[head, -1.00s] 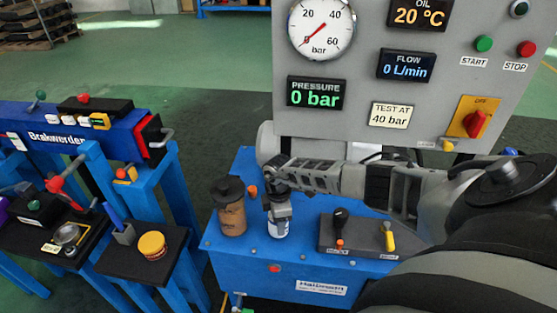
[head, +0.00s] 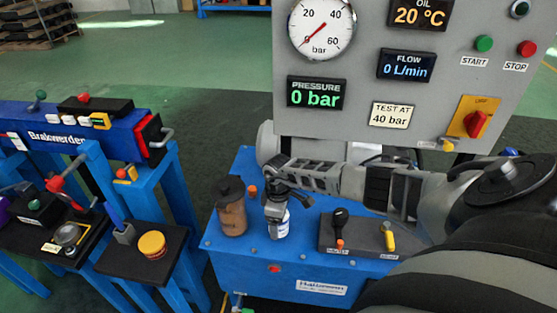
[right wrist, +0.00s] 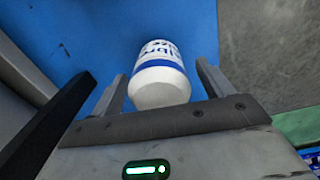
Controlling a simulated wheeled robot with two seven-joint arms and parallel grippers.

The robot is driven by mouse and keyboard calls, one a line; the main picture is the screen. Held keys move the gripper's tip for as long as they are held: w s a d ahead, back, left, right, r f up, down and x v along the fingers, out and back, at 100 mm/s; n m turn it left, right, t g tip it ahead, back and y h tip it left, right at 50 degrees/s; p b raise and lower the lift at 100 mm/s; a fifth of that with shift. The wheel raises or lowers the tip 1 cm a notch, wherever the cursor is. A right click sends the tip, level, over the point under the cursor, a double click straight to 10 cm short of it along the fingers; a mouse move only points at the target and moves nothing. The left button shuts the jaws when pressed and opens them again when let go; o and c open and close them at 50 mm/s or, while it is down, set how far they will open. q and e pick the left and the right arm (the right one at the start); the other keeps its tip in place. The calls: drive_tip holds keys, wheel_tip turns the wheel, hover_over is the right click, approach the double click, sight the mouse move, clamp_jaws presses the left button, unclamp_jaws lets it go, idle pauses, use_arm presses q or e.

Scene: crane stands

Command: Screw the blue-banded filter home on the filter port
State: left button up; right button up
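The blue-banded filter (head: 280,229), a small white canister with a blue band and blue lettering, is on the blue bench (head: 340,272). In the right wrist view the filter (right wrist: 160,72) lies between the two fingers of my right gripper (right wrist: 160,78), with a narrow gap showing on each side. In the head view my right gripper (head: 279,208) is over the filter's top, its fingers spread. The filter port is not visible; I cannot tell whether the filter is seated on it. My left gripper is not in view.
A brown canister with a black top (head: 232,212) stands close left of the filter. A grey block with a black lever and yellow handle (head: 389,236) is to the right. The gauge panel (head: 365,118) rises behind. A black shelf with a yellow-lidded tin (head: 152,245) is at left.

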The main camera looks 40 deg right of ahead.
drive_tip(key=shift+c, duration=0.8)
